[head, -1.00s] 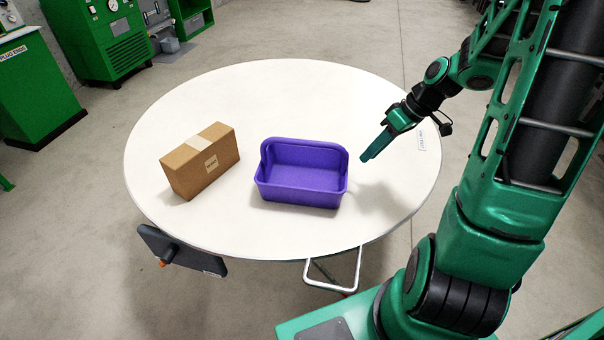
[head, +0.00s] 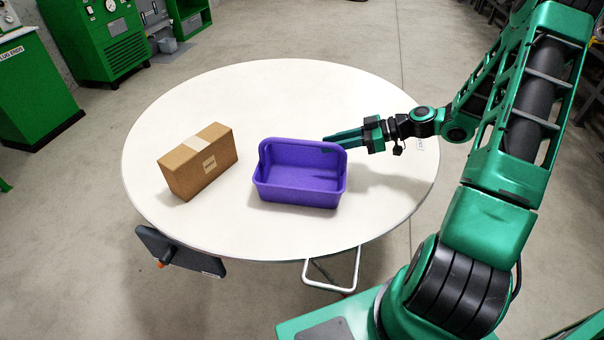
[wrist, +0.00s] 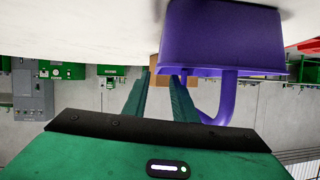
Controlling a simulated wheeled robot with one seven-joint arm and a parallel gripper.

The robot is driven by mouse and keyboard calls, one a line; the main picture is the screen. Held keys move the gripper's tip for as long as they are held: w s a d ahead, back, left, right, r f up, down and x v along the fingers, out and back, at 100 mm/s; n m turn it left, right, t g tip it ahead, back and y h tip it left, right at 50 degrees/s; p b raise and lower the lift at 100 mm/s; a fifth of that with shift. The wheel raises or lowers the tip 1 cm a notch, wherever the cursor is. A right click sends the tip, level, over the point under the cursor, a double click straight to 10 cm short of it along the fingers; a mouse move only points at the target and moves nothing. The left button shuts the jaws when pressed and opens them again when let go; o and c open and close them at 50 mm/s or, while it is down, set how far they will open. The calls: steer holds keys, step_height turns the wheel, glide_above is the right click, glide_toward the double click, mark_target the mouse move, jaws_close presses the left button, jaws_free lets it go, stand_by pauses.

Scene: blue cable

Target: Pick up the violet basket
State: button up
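The violet basket (head: 299,194) stands upright on the round white table (head: 190,105), its raised back edge away from the head camera. My gripper (head: 325,144) points left at the basket's back right corner, its fingertips overlapping the raised edge in the head view. The fingers are open, with a gap between them in the wrist view (wrist: 157,95). There the basket (wrist: 222,38) appears upside down, right of the fingers, and its raised part passes behind the right finger. I cannot tell whether the fingers touch it.
A brown cardboard box (head: 196,165) with a light tape strip stands left of the basket, a small gap apart. It also shows between the fingers in the wrist view (wrist: 158,80). The table behind and in front of the basket is clear. Green machines stand at the far left.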

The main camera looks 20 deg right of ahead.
glide_above(302, 164)
steer(key=d, duration=0.2)
steer(key=f, duration=0.3)
steer(key=shift+a, duration=0.2)
steer(key=shift+c, duration=0.3)
jaws_close()
